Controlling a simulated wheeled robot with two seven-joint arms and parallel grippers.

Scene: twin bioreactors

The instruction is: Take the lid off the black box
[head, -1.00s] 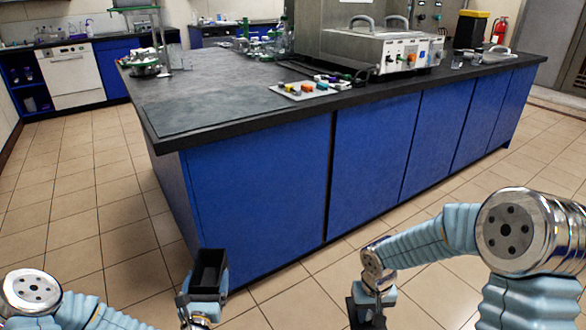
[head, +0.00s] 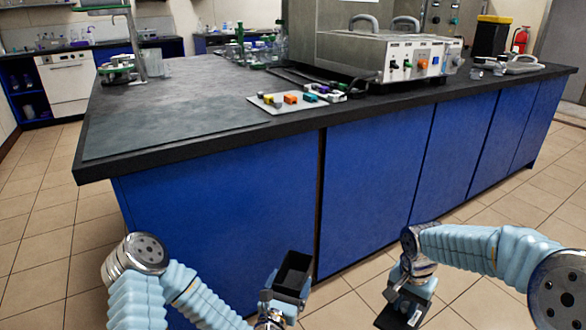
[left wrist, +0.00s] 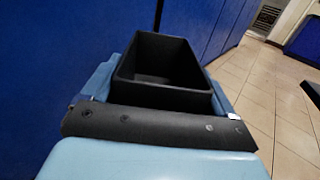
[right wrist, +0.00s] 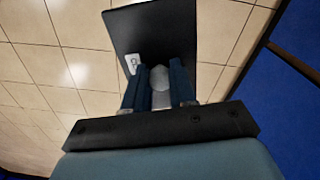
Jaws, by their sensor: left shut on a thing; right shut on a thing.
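The black box (head: 293,272) is open at the top and looks empty. My left gripper (head: 284,297) is shut on it and holds it in front of the blue cabinet; the box's open inside also shows in the left wrist view (left wrist: 160,65). The flat black lid (right wrist: 155,35) is off the box. My right gripper (right wrist: 160,95) is shut on the lid's knob and holds it over the tiled floor, to the right of the box. In the head view the lid (head: 400,312) is tilted under my right gripper (head: 408,290).
The blue island bench with its dark worktop (head: 170,110) stands close in front of me. On it are a white tray (head: 262,104) of coloured pieces, a steel unit (head: 415,62) and glassware. Tiled floor (head: 40,220) is free at the left.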

